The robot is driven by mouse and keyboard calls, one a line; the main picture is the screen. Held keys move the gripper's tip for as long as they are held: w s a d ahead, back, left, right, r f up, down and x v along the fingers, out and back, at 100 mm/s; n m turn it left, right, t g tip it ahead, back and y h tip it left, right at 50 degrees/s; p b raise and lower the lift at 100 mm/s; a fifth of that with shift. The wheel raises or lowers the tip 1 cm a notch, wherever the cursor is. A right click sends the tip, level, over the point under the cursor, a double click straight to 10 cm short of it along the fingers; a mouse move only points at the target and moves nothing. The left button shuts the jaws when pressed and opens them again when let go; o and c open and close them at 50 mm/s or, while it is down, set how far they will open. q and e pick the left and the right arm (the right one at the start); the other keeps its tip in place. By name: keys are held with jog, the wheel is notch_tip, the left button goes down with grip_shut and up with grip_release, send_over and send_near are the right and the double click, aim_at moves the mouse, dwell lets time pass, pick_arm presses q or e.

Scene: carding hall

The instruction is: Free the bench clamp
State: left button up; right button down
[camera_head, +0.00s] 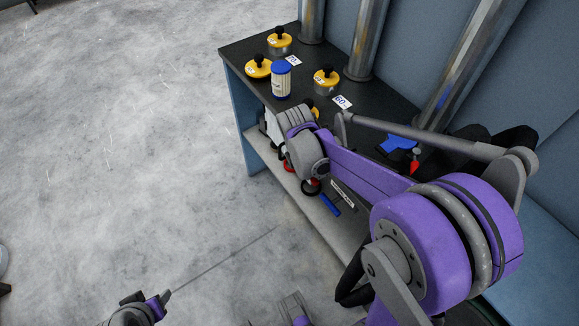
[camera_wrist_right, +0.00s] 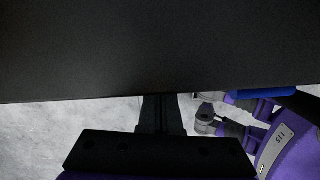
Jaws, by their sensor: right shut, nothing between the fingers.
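A blue part (camera_head: 398,143) with a red piece (camera_head: 414,162) beside it lies at the right part of the dark bench top (camera_head: 245,50). It may be the bench clamp, but my right arm partly screens that area and I cannot tell whether it is tight. In the right wrist view the bench top (camera_wrist_right: 150,45) fills the upper half, with a blue bar (camera_wrist_right: 262,94) at its edge on the right. My right gripper (camera_wrist_right: 160,115) is shut and empty, close to the bench edge.
Several yellow-lidded weights, one of them at the back (camera_head: 279,41), and a blue-capped bottle (camera_head: 281,80) stand on the bench. Labels, one marked 60 (camera_head: 342,101), lie there. A lower shelf (camera_head: 272,158) holds tools. Metal pipes (camera_head: 368,40) rise behind. The floor (camera_head: 110,130) is clear.

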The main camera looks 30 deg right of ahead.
jog(key=shift+s+d+n, duration=0.2)
jog(key=shift+d+n, duration=0.3)
jog(key=shift+d, duration=0.3)
jog(key=shift+a+r, duration=0.15)
jog(key=shift+a, duration=0.1)
pick_arm(q)
jog(key=p+v, duration=0.2)
jog(key=v, duration=0.1)
jog(key=shift+w+a+p, duration=0.2)
jog(key=shift+a+p, duration=0.1)
jog(key=shift+p, duration=0.05)
pick_arm(e)
jog(key=a+r, duration=0.4)
jog(key=r, duration=0.7)
jog(key=shift+s+a+r, duration=0.25)
jog(key=shift+a, duration=0.1)
pick_arm(q)
jog(key=shift+r, duration=0.1)
pick_arm(e)
jog(key=shift+s+a, duration=0.1)
